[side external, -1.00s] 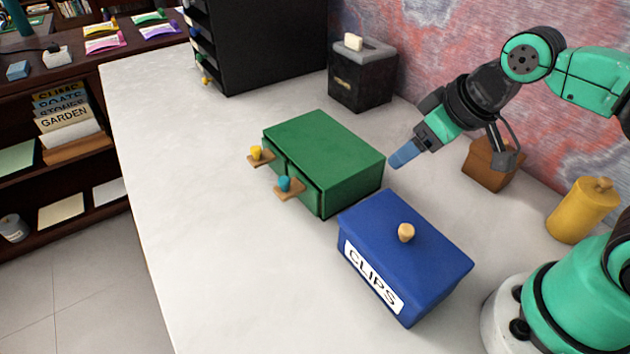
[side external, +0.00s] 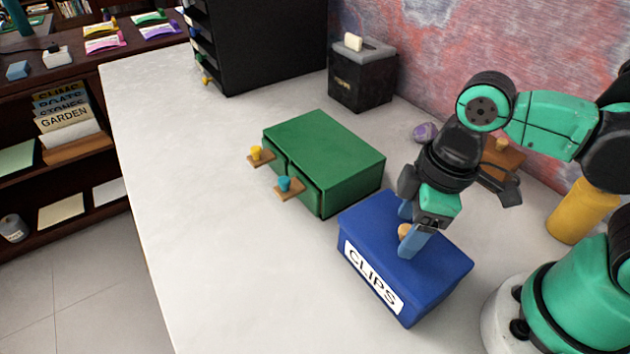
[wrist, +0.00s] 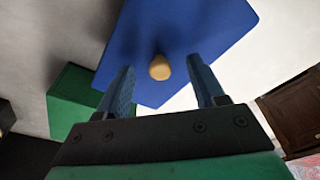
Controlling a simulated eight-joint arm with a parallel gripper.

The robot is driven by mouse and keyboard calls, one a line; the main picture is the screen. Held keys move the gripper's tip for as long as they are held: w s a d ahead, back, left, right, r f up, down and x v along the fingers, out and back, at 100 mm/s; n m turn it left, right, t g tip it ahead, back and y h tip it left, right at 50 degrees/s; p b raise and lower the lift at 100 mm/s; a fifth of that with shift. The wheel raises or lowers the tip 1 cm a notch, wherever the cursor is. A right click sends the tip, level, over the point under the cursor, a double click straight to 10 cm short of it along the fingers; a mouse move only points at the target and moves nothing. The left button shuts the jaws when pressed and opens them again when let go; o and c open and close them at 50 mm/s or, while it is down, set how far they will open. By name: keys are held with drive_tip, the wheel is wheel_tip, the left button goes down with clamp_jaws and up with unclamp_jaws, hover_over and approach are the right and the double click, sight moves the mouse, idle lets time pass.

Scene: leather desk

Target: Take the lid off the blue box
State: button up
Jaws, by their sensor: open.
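The blue box (side external: 360,240) stands on the white desk with a "CLIPS" label on its front. Its blue lid (side external: 368,215) is on, with a round wooden knob (side external: 404,231) in the middle. My gripper (side external: 410,233) is over the lid, pointing down, with its blue fingers apart on either side of the knob. In the wrist view the knob (wrist: 160,67) shows between the two open fingers, with space on both sides. One finger partly hides the knob in the side view. I cannot tell whether the fingertips touch the lid.
A green drawer box (side external: 325,160) stands close behind and left of the blue box. A black box (side external: 362,78), a brown box (side external: 500,160), a purple object (side external: 425,132) and a yellow canister (side external: 580,212) stand toward the wall. The desk's left part is clear.

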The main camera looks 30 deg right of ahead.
clamp_jaws()
idle(0.3)
drive_tip(key=shift+r, duration=0.1)
